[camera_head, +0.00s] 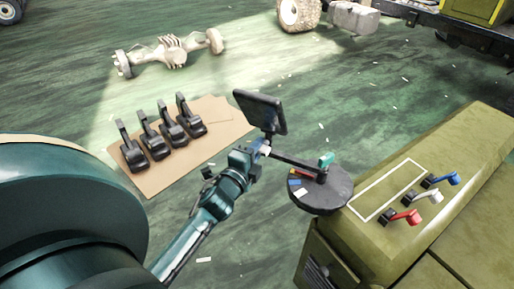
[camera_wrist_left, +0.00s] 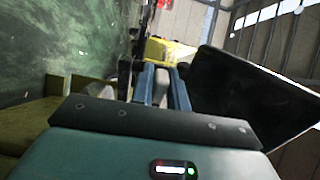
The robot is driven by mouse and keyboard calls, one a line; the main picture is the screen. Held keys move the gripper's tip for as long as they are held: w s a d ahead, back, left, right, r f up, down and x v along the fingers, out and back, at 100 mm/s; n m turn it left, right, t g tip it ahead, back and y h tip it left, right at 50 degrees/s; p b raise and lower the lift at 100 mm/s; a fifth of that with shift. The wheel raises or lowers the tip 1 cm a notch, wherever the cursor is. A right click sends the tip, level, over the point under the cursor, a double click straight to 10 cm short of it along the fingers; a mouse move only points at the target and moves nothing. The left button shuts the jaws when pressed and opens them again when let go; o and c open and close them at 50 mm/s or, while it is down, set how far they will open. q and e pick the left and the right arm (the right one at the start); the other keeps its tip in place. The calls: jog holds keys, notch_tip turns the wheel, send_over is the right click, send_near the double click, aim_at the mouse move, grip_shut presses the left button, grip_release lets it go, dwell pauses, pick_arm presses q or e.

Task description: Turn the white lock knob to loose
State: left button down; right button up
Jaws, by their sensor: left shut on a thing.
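My left gripper (camera_head: 259,149) reaches in from the lower left to the jointed black arm that carries a dark screen (camera_head: 261,111). It is shut at the white lock knob (camera_head: 265,151), of which only a small pale part shows by the fingertips. The dark screen (camera_wrist_left: 245,95) fills the right of that view. The knob's turn angle cannot be told. My right gripper is not in view.
The arm stands on a round black base (camera_head: 320,202) with coloured marks and a green knob (camera_head: 326,159). An olive console (camera_head: 375,235) with red, white and blue levers is at right. Several black pedals (camera_head: 160,130) lie on a brown sheet (camera_head: 213,116) at left.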

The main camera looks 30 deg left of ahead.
pick_arm(q)
jog(key=c, duration=1.4)
grip_release()
jog(key=s+d+b, duration=0.1)
jog(key=s, duration=1.2)
jog(key=shift+d+b, duration=0.35)
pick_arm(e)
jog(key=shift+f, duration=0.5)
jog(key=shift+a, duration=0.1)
pick_arm(q)
jog(key=s+d+f+n+g+h+p, duration=0.3)
jog(key=d+f+n, duration=0.2)
jog(key=d+n, duration=0.1)
jog(key=s+d+f+n+g+h+p, duration=0.2)
jog(key=d+f+n, duration=0.4)
jog(key=d, duration=0.3)
jog(key=shift+s+d+n+g+h+p, duration=0.35)
jog(key=shift+n+g+h+p, duration=0.2)
jog(key=shift+g, duration=0.65)
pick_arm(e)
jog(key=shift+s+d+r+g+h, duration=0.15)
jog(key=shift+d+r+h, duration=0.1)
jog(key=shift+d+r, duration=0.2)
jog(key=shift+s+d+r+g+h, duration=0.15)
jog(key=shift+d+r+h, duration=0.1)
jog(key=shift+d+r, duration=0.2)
